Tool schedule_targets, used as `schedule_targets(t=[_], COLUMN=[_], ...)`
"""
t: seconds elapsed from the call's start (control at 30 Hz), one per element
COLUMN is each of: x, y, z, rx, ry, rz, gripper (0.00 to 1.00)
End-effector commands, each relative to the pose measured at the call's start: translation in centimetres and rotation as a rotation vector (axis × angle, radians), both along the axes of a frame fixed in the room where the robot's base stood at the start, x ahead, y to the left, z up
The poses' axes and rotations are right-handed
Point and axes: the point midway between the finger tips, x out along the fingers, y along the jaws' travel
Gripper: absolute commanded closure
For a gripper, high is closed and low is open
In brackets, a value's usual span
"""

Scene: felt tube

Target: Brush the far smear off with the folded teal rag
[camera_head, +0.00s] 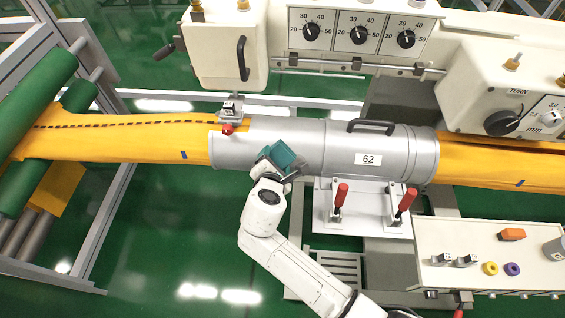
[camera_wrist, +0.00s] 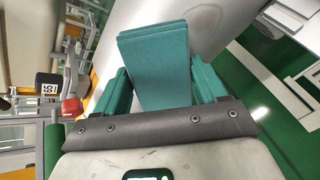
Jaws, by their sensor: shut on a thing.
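My gripper (camera_head: 272,176) is shut on the folded teal rag (camera_head: 283,157) in the head view, at the near side of the grey metal cylinder (camera_head: 345,150). I cannot tell whether the rag touches the cylinder. In the wrist view the rag (camera_wrist: 155,65) stands out ahead of the gripper (camera_wrist: 160,95) as a flat teal slab, with teal pieces on both sides of it. The orange felt (camera_head: 150,138) runs into both ends of the cylinder.
A red knob (camera_head: 227,129) sits at the cylinder's left end, and a black handle (camera_head: 371,125) stands on top. Two red-handled clamps (camera_head: 405,199) stand in front. A white table (camera_head: 490,240) with small items is at lower right. Green floor lies open at lower left.

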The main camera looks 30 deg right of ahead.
Motion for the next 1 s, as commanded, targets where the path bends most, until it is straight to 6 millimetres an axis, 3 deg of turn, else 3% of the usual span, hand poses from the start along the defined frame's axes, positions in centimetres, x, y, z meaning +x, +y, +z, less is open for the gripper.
schedule_targets(t=[0.47,1.0], x=[0.4,-2.8], y=[0.7,2.9], z=[0.1,2.3], rx=[0.001,0.0], ry=[-0.001,-0.001], rz=[0.002,0.002], gripper=[0.62,0.62])
